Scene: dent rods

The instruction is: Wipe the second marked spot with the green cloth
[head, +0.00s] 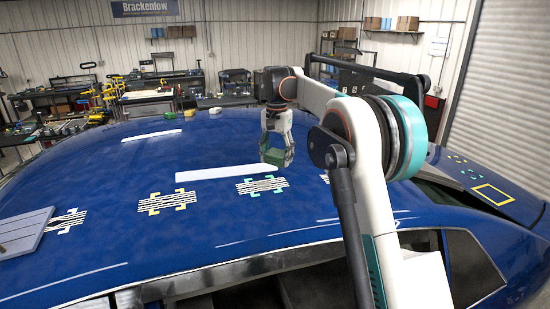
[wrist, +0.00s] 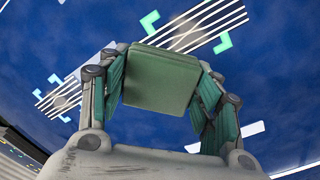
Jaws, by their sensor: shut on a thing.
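My gripper (head: 279,150) is shut on the green cloth (head: 272,156), a folded block. The cloth shows large between the fingers in the wrist view (wrist: 160,80). The gripper is over the blue car roof, above and behind the striped spot with green corner marks (head: 262,186); that spot also shows beyond the cloth in the wrist view (wrist: 190,30). A spot with yellow corners (head: 167,202) and one with white corners (head: 70,220) lie to its left. A spot at the right is partly hidden by my arm. The cloth appears raised off the roof.
White strips (head: 228,172) lie on the blue roof (head: 130,245). A grey panel (head: 22,232) sits at its left edge. Several small blocks (head: 215,111) stand along the far edge, with workbenches (head: 150,90) behind. Open roof lies around the spots.

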